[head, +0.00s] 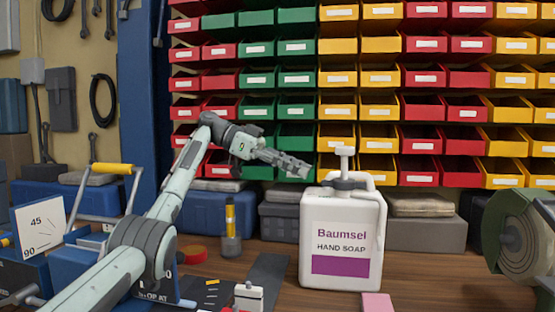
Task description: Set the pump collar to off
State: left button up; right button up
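The white hand soap jug (341,240) stands upright on the bench, with a purple block on its label and a handle on its right side. Its white pump head (345,151) rises from the top. The pump collar (345,181) sits at the neck below it; any on or off marking is too small to read. My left gripper (308,172) is in the air just left of the pump, fingers pointing right and slightly down, apart from the pump. The fingers overlap from this side, so their opening is unclear. My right gripper is not in view.
Red, green and yellow bins (360,75) fill the back wall. A grey box (425,232) stands behind the jug and a green-grey wheel machine (520,235) at right. A pink block (377,303) and a small white-topped item (248,296) lie in front.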

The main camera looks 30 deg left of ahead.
pick_arm(q)
jog(key=v, duration=0.7)
dwell(0.3)
